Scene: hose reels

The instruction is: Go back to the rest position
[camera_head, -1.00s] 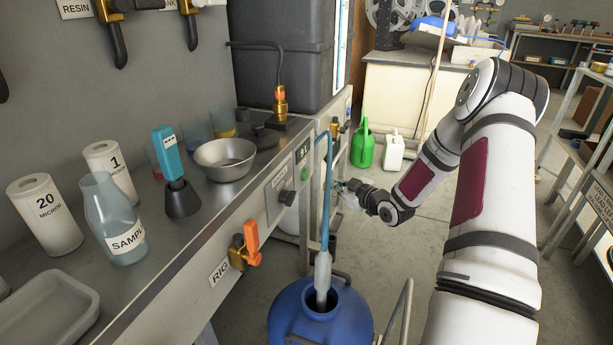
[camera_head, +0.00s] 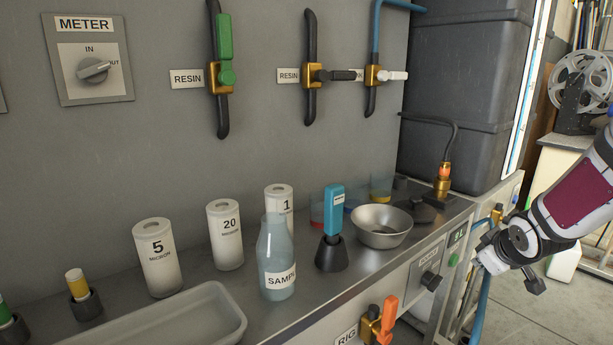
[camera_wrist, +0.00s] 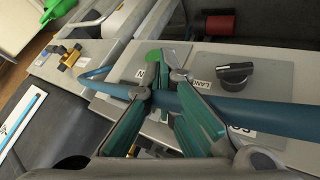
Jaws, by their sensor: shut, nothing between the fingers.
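My gripper (camera_wrist: 160,86) is shut and empty in the wrist view, with its teal finger pads in the foreground. The blue hose (camera_wrist: 245,112) runs across behind the fingers; I cannot tell whether they touch it. In the head view my gripper (camera_head: 486,258) is at the right, off the bench's front corner, partly hidden by my wrist. A short piece of the blue hose (camera_head: 481,312) hangs below it.
The bench carries filter cylinders (camera_head: 158,262), a sample bottle (camera_head: 277,268), a metal bowl (camera_head: 381,228) and a grey tray (camera_head: 190,322). An orange-handled valve (camera_head: 386,318) sticks out from its front. A dark tank (camera_head: 462,95) stands behind. Some floor is clear at the right.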

